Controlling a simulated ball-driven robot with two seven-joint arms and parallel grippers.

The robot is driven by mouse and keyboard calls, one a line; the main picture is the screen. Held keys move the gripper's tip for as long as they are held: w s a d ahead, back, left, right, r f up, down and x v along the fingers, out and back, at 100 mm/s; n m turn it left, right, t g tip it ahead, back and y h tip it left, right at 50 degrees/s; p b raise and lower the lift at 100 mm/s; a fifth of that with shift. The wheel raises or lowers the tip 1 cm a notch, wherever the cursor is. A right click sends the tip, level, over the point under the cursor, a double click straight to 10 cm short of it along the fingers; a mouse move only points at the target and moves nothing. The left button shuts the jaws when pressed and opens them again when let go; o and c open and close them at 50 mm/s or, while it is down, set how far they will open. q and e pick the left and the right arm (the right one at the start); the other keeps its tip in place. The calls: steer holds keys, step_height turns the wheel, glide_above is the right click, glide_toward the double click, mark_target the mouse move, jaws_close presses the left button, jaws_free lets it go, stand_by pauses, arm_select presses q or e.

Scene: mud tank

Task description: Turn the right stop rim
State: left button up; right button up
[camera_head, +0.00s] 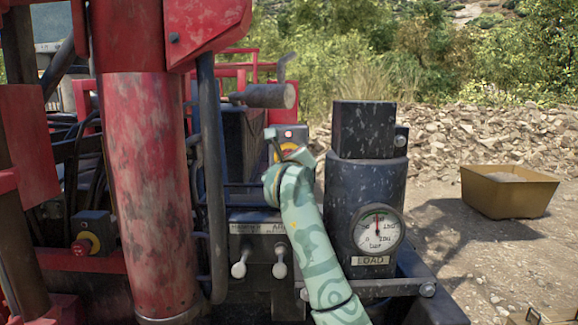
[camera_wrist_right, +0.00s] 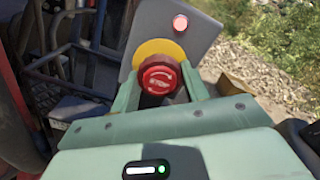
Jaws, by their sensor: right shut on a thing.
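The right stop is a red round button (camera_wrist_right: 158,77) with white arrow marks on a yellow disc (camera_wrist_right: 160,51), mounted on a grey box (camera_wrist_right: 203,40). A red lamp (camera_wrist_right: 180,22) glows on the box. My right gripper (camera_wrist_right: 160,85) has its pale green fingers on either side of the red rim, shut on it. In the head view, my right gripper (camera_head: 283,157) reaches up to the grey box (camera_head: 290,132); my arm and gripper hide most of the button there. My left gripper is not in view.
Another red stop button (camera_head: 80,248) on a dark box stands at left, beside a thick red column (camera_head: 145,190). Two levers (camera_head: 280,262) sit below my gripper. A dark cylinder with a LOAD gauge (camera_head: 378,231) stands close right of my arm. A yellow bin (camera_head: 508,191) is farther right.

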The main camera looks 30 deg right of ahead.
steer(key=m+b, duration=0.3)
steer(key=m, duration=0.1)
steer(key=shift+f, duration=0.2)
steer(key=m+b, duration=0.2)
steer(key=shift+r+m+b, duration=0.2)
steer(key=shift+m+b, duration=0.1)
steer(key=shift+b, duration=0.1)
steer(key=o, duration=1)
